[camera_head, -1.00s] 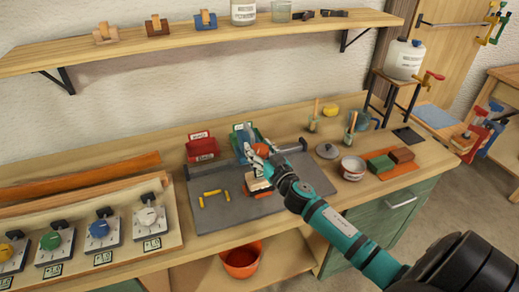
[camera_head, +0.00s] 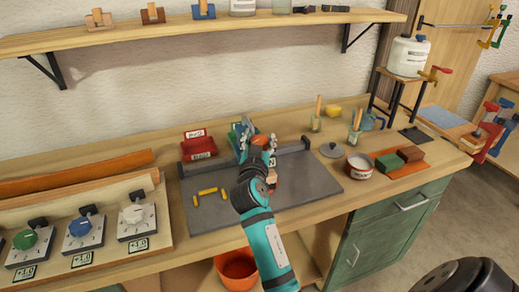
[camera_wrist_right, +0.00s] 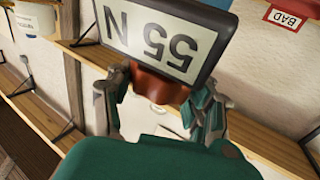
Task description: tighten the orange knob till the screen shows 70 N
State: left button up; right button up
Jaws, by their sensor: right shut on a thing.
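In the right wrist view a dark-framed screen (camera_wrist_right: 152,38) reads 55 N, upside down in the picture. An orange-brown knob (camera_wrist_right: 160,86) sits just below it, between the fingers of my right gripper (camera_wrist_right: 158,92), which is shut on it. In the head view my right gripper (camera_head: 257,142) is at the back of the grey mat (camera_head: 310,188), with a bit of the orange knob (camera_head: 260,139) showing between its fingers. My left gripper is in neither view.
A red bin (camera_head: 200,148) stands left of the gripper; a green bin is partly hidden behind it. Several yellow pieces (camera_head: 207,191) lie on the mat. A panel (camera_head: 60,282) with several coloured knobs is at the left. A shelf (camera_head: 120,40) runs above.

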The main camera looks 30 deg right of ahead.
aim_at(259, 139)
dwell(0.3)
jog(key=o, duration=1.1)
jog(key=shift+o, duration=0.2)
notch_tip(259, 139, up, 10)
jog(key=shift+r, duration=0.1)
